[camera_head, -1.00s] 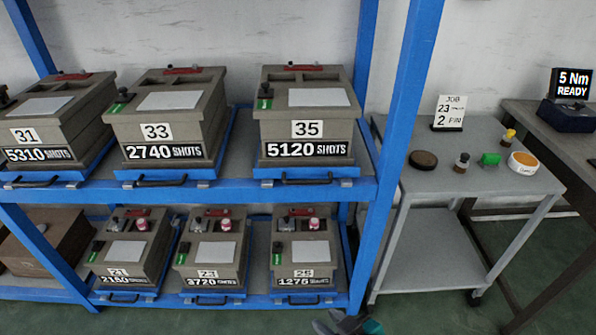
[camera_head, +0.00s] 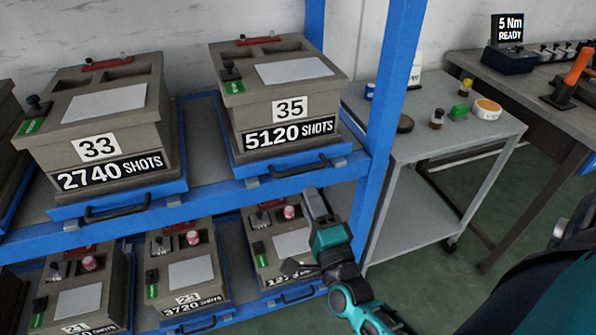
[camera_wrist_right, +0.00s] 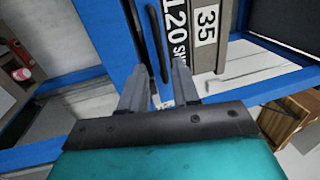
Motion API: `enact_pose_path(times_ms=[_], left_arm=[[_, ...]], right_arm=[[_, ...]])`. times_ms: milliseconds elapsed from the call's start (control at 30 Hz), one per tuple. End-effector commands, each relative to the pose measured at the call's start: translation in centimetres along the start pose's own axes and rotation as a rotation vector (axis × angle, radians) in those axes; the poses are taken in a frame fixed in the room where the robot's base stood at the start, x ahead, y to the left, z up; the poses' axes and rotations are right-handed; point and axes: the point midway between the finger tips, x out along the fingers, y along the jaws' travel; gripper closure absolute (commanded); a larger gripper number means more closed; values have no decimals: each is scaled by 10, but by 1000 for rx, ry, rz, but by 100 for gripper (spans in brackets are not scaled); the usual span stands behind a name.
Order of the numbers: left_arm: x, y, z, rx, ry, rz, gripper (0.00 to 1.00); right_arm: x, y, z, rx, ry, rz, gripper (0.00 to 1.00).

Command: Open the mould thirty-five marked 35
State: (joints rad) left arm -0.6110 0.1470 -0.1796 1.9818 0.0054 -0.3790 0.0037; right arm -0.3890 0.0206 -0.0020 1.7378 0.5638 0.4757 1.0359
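Mould 35 (camera_head: 262,113) is a grey-brown box with a "35" plate and a "5120 SHOTS" label, on a blue tray (camera_head: 229,141) on the upper shelf. Its top carries a pale plate, a red bar, a black knob (camera_head: 230,69) and a green tag. A dark handle (camera_head: 300,168) is at the tray's front. My right gripper (camera_head: 313,192) is just below and in front of that handle. In the right wrist view its fingers (camera_wrist_right: 160,68) are apart, with the handle (camera_wrist_right: 157,43) lined up between them; contact cannot be told. My left gripper is not seen.
Mould 33 (camera_head: 98,146) stands left of mould 35. Several smaller moulds sit on the lower shelf (camera_head: 228,240). A blue rack post (camera_head: 390,110) rises right of mould 35. Beyond it is a grey trolley (camera_head: 430,143) with small items.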

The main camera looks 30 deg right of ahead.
Motion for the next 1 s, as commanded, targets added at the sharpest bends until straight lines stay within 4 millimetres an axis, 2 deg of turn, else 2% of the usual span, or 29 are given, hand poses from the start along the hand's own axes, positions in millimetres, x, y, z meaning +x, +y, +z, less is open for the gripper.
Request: enact_pose_path(times_ms=[33, 200, 400, 600, 833, 1000], left_arm=[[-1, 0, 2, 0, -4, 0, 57], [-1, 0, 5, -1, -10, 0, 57], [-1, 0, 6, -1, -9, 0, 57], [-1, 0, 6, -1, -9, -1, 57], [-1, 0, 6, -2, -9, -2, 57], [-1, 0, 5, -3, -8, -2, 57]], right_arm=[[13, -2, 0, 1, 1, -3, 69], [48, 0, 1, -1, -1, -1, 69], [75, 0, 1, -2, -1, 0, 69], [85, 0, 0, -3, -2, 2, 69], [85, 0, 0, -4, -2, 2, 69], [85, 0, 1, -4, -3, 2, 84]])
